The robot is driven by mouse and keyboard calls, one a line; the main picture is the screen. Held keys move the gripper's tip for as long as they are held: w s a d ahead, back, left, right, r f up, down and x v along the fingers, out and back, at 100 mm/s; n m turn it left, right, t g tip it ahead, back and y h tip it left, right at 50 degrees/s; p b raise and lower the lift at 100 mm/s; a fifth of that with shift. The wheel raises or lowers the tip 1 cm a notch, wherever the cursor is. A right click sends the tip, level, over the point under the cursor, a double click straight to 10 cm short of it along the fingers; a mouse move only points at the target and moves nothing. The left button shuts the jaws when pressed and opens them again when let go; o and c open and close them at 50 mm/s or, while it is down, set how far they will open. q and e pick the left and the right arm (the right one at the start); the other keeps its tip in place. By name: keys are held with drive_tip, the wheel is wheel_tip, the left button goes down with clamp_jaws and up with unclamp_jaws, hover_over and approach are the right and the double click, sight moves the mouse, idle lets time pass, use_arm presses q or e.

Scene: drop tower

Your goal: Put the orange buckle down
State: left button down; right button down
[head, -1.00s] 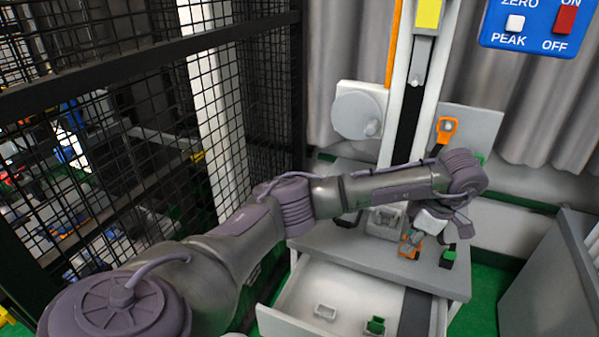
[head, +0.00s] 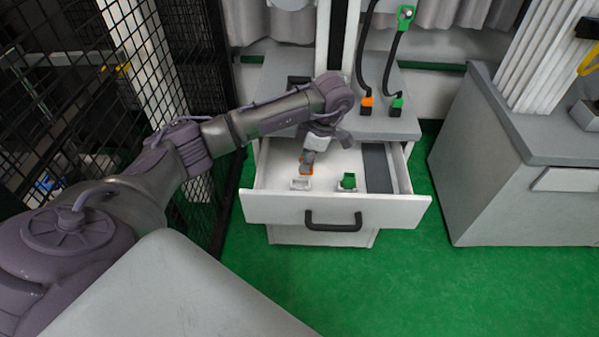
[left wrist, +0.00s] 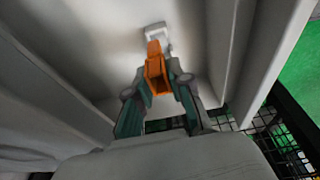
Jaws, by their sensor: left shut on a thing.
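My left gripper (head: 308,160) is shut on the orange buckle (head: 306,169), low over the open white drawer (head: 270,207). In the left wrist view the orange buckle (left wrist: 157,72) sits between the teal-padded fingers of the gripper (left wrist: 158,90), its far end pointing at a small white holder (left wrist: 157,31). That holder (head: 300,184) also shows in the head view, just in front of the buckle. I cannot tell whether buckle and holder touch. My right gripper is not in view.
A green buckle (head: 348,181) stands in another holder to the right in the drawer. Orange (head: 367,101) and green (head: 397,102) strap ends are on the cabinet top behind. Black mesh fencing (head: 190,90) is at left; a grey cabinet (head: 495,170) is at right.

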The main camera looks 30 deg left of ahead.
use_arm(q)
drive_tip(key=shift+s+a+f, duration=0.45)
drive_tip(key=shift+a+f, duration=0.05)
drive_tip(key=shift+a, duration=0.1)
drive_tip(key=shift+f, duration=0.25)
wheel_tip(320, 180, down, 3)
drive_tip(key=shift+f, duration=0.2)
drive_tip(key=shift+f+b, duration=0.15)
drive_tip(key=shift+b, duration=0.2)
drive_tip(key=c, duration=1.1)
unclamp_jaws()
drive_tip(key=shift+o, duration=0.2)
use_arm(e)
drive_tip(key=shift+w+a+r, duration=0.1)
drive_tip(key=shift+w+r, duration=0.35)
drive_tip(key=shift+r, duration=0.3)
